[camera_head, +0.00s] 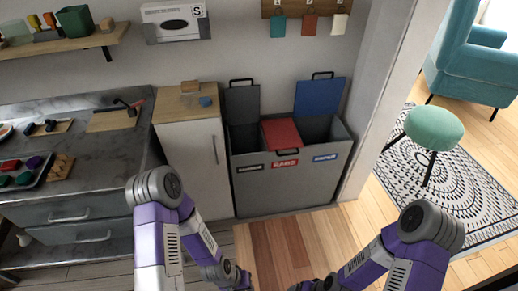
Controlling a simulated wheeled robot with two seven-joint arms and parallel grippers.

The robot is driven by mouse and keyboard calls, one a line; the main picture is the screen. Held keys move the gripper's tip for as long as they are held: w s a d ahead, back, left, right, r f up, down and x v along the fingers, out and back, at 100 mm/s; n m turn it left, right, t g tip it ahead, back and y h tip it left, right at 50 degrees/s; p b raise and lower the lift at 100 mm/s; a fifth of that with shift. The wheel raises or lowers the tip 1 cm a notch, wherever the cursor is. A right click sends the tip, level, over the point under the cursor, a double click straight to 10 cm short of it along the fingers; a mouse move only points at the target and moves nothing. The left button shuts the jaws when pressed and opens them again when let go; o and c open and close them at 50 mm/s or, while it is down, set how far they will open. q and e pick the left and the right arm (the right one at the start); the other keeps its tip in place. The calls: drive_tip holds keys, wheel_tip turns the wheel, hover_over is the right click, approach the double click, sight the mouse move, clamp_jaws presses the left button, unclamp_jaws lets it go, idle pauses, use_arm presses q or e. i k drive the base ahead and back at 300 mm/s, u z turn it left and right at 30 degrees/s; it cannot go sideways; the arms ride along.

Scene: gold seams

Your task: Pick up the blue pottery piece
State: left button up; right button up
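A small blue piece (206,101) lies on the wooden top of the narrow white cabinet (193,152), toward its right front. It looks like the blue pottery piece, but it is too small to make out its shape well. A tan block (190,87) sits behind it, to the left. Both my arms reach down to the bottom edge of the head view, well in front of the cabinet. My grippers do not show in this view.
A grey sorting bin (287,185) with raised black and blue lids and a lowered red lid stands right of the cabinet. A counter (85,155) with a tray of coloured pieces (45,177) is at left. A green stool (434,127) stands far right. Floor before the bin is clear.

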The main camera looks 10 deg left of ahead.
sight(206, 101)
drive_tip(key=z, duration=0.4)
drive_tip(key=i, duration=1.15)
drive_tip(key=u, duration=2.15)
